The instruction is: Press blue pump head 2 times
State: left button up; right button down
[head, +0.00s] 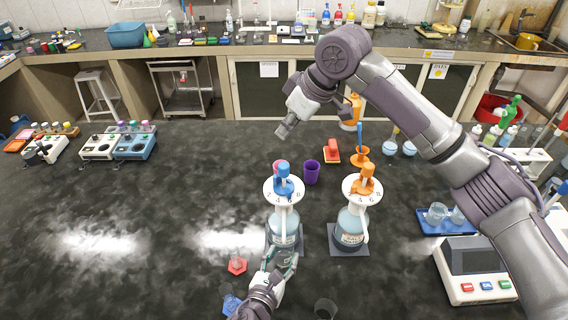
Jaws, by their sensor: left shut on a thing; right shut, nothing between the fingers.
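The blue pump head (284,180) sits on a white numbered disc (270,190) atop a clear bottle (285,222) with bluish liquid, standing on a dark square base. My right gripper (283,131) is shut and empty. In the picture it is above the blue pump head, with a visible gap between them. My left gripper (281,262) is in front of the bottle's lower part, shut on what looks like a small clear glass vessel. The vessel is hard to make out against the bottle and fingers.
A similar bottle with an orange pump head (366,179) stands just right. A purple cup (312,172) and a red block (332,151) are behind. The bench's left middle is clear.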

aim_at(282, 272)
jog(key=v, duration=1.2)
pick_arm(q)
jog(key=shift+f, duration=0.2)
pick_arm(e)
jog(key=shift+f, duration=0.2)
